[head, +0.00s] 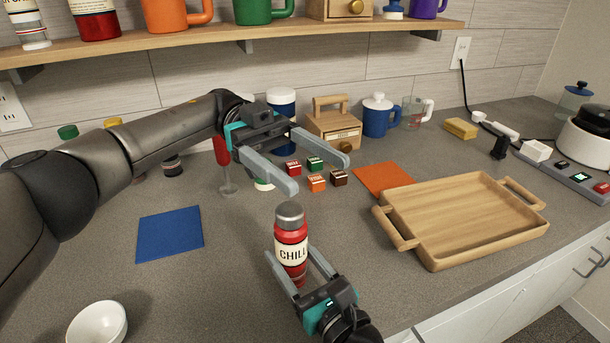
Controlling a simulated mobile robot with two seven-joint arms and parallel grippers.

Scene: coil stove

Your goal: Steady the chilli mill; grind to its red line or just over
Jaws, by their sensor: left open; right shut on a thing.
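The chilli mill (291,250) is red with a cream label reading "CHILL" and a grey cap. It stands about upright over the counter's front middle. My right gripper (290,275) is shut on the lower part of the mill, one finger on each side. My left gripper (318,172) is open and empty, above and behind the mill's cap, not touching it. I cannot make out a red line or a fill level on the mill. The mill's base is partly hidden by the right gripper.
A white bowl (97,324) stands at front left, near a blue mat (170,233). A wooden tray (455,262) lies at right, by an orange mat (384,180). Several small boxes (316,183) sit behind the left fingers. A shelf (300,34) with mugs runs above.

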